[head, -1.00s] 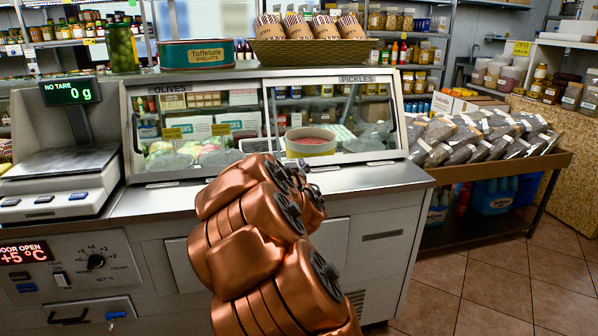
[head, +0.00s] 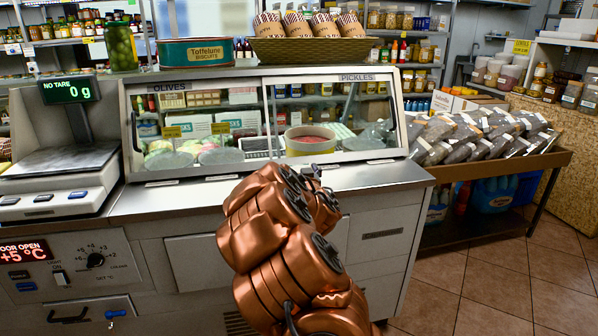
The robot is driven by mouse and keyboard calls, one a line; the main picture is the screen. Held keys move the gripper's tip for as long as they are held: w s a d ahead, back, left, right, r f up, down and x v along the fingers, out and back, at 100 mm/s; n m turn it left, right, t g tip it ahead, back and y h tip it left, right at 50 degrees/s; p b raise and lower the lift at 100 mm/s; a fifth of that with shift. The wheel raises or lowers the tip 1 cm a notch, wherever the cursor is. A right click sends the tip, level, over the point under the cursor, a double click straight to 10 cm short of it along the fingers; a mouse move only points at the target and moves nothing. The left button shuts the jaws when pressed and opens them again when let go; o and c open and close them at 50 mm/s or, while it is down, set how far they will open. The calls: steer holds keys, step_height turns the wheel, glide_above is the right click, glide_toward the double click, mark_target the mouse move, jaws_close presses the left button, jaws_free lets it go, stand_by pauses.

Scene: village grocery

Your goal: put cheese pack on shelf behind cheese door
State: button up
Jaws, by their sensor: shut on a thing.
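My copper arm reaches forward from the bottom of the head view, over the counter front, and its bulk hides what lies beyond its wrist. My gripper does not show clearly; only a small grey piece peeks out past the wrist. I cannot make out a cheese pack. The glass display case (head: 270,172) stands behind the arm. Its two front panes carry the labels OLIVES (head: 170,87) and PICKLES (head: 356,77); no cheese label is readable. A red display (head: 24,252) at the lower left reads door open, +5 °C.
A scale (head: 62,172) stands left of the case. A biscuit tin (head: 197,52) and a basket of wrapped packs (head: 310,52) sit on top. A rack of dark packets (head: 480,140) stands at right. Tiled floor (head: 490,280) is clear at lower right.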

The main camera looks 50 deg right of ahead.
steer(key=shift+r, duration=0.2)
steer(key=o, duration=1.3)
steer(key=shift+o, duration=0.2)
steer(key=shift+s+a, duration=0.1)
steer(key=b+v, duration=0.6)
steer(key=v, duration=0.5)
steer(key=shift+s+a, duration=0.25)
steer(key=shift+s, duration=0.05)
